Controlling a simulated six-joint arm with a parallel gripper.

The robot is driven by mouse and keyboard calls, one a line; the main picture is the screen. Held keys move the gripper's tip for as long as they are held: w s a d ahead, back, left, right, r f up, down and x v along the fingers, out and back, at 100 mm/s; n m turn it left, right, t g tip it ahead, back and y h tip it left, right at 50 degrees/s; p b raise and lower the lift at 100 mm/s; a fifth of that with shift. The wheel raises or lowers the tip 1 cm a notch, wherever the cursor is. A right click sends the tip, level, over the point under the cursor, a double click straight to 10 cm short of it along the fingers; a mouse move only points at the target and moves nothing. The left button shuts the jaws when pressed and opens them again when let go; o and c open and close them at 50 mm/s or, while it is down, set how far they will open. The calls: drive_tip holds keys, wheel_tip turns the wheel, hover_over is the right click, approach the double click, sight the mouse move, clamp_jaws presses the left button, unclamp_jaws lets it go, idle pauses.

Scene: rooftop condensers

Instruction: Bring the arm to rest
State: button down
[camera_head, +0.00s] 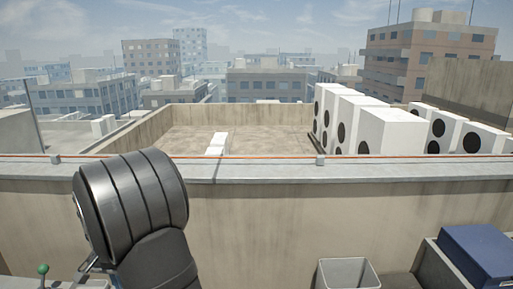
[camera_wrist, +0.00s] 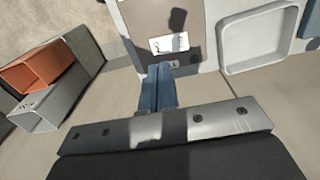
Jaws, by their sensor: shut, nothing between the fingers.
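In the wrist view, my gripper (camera_wrist: 158,72) has its two blue-grey fingers together, with nothing between them. The fingers point toward a brown panel (camera_wrist: 140,18) with a pale border and a white label (camera_wrist: 169,43). I cannot tell how far the fingertips are from it. In the head view, a large dark ribbed part of my arm fills the lower left, and my gripper does not show there.
In the wrist view, an orange open-ended box (camera_wrist: 32,68) and grey channel (camera_wrist: 45,108) lie left; a pale tray (camera_wrist: 262,42) lies right. In the head view, a bin (camera_head: 347,274), blue-lidded box (camera_head: 480,250) and green-knobbed lever (camera_head: 43,269) stand before the parapet (camera_head: 260,215). White condensers (camera_head: 385,130) stand beyond.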

drive_tip(key=shift+r, duration=0.55)
drive_tip(key=shift+f, duration=3.55)
drive_tip(key=a+r+h, duration=0.1)
drive_tip(key=a+r, duration=0.1)
drive_tip(key=r, duration=0.5)
drive_tip(key=a+r+h, duration=0.1)
drive_tip(key=a+r, duration=0.2)
drive_tip(key=r, duration=0.5)
